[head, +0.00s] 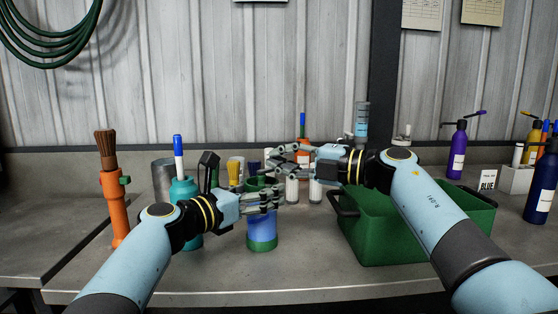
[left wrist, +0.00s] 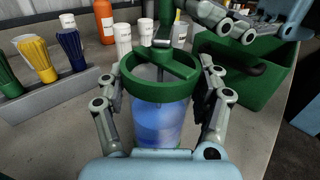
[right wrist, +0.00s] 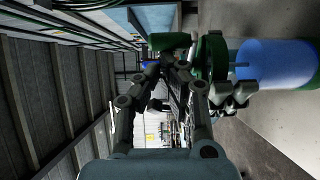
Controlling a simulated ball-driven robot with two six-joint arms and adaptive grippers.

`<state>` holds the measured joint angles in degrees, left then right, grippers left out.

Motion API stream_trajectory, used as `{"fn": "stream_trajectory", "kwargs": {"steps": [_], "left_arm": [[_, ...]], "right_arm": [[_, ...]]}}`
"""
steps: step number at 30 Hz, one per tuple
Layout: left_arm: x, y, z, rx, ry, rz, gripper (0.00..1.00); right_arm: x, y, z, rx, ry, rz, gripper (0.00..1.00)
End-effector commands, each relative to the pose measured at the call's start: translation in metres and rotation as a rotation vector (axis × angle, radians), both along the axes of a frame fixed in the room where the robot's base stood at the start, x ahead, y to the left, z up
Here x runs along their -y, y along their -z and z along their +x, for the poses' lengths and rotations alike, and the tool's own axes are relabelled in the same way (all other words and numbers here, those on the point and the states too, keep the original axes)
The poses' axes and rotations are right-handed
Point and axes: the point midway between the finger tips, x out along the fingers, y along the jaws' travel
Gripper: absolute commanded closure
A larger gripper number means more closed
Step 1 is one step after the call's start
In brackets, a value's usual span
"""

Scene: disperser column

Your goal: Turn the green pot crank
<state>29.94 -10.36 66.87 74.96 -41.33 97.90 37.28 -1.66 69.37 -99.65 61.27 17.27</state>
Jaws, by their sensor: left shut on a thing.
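The green pot (head: 262,230) stands upright on the bench, with a clear blue body and green base and top ring. In the left wrist view its green crank (left wrist: 160,65) spans the top, with an upright handle. My left gripper (head: 278,198) is around the pot's upper part, one finger on each side (left wrist: 160,90). My right gripper (head: 285,158) is above the pot, near the crank. In the right wrist view its fingers (right wrist: 176,66) converge close beside the green handle (right wrist: 170,41). I cannot tell whether they touch it.
A green crate (head: 385,235) stands just right of the pot. White bottles (left wrist: 123,40) and an orange bottle (left wrist: 104,22) stand behind. A teal bottle (head: 184,190) and an orange brush holder (head: 114,200) stand at left. The front bench strip is clear.

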Motion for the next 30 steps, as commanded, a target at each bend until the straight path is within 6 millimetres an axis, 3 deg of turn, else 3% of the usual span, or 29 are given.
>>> {"fn": "stream_trajectory", "kwargs": {"steps": [15,30], "left_arm": [[-0.002,0.002,0.000,-0.003,-0.002,0.003,0.80],[-0.001,0.003,-0.001,-0.004,0.000,0.003,0.80]], "right_arm": [[0.004,0.000,0.023,0.002,0.008,-0.003,1.00],[0.002,0.000,0.028,0.001,0.007,-0.003,1.00]]}}
